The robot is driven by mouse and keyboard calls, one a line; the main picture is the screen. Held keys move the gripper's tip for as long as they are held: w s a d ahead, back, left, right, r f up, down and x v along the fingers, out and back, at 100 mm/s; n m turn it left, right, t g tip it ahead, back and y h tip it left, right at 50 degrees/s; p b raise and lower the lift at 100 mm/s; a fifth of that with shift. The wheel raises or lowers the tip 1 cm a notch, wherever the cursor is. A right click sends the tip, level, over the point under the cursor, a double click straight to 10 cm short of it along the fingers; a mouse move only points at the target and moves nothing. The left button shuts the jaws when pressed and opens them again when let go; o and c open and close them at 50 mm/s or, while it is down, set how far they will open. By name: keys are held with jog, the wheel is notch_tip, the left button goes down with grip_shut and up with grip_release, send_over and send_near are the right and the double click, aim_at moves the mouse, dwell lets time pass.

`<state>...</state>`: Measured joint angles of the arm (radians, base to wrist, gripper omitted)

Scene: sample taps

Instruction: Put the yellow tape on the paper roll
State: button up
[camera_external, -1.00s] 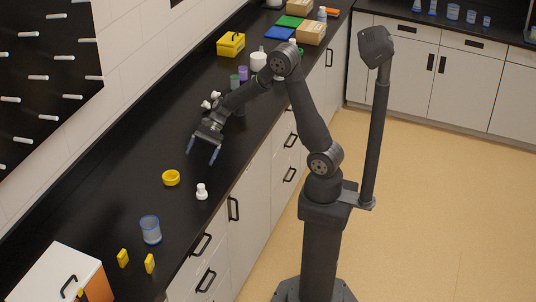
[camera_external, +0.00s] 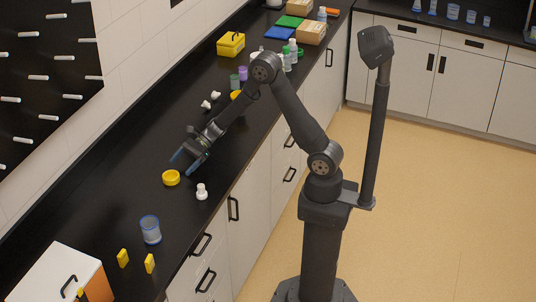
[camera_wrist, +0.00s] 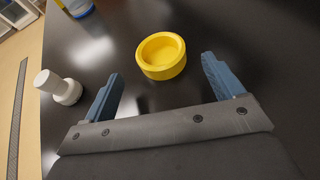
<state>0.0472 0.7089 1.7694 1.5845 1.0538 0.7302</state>
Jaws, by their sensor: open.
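In the wrist view the yellow tape (camera_wrist: 162,55) lies ahead of my gripper, roughly in line with the gap between the fingers. My gripper (camera_external: 183,164) is open and empty, with its blue fingers pointing toward the tape from just behind it. The fingers also show in the wrist view (camera_wrist: 161,70), one on each side, and appear apart from the tape. The white paper roll is hidden, or nearly so, behind my arm's elbow in the external view.
A white knobbed piece (camera_external: 202,191) stands right of the tape. A yellow box (camera_external: 231,44) and several bottles stand farther back. The counter left of the tape is clear.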

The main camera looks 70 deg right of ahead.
aim_at(172, 171)
jog(key=shift+x, duration=3)
jog(key=shift+r, duration=0.15)
jog(key=c, duration=1.2)
jog(key=shift+o, duration=0.2)
jog(key=shift+r, duration=0.55)
jog(key=r, duration=0.3)
jog(key=shift+d+r, duration=0.3)
jog(key=w+r+v, duration=0.2)
jog(key=v, duration=0.9)
jog(key=shift+w+d+f+m+t+h, duration=0.3)
jog(key=shift+d+f+m+t+h, duration=0.9)
jog(key=shift+d+m+h, duration=0.4)
jog(key=shift+w+d+f+m+t+h, duration=0.3)
jog(key=shift+d+f+m+t+h, duration=0.85)
jog(key=shift+d+m, duration=0.65)
jog(key=shift+w+d+f+m+t+h, duration=0.25)
jog(key=shift+d+f+m+t+h, duration=0.65)
jog(key=shift+d+m+t+h, duration=0.65)
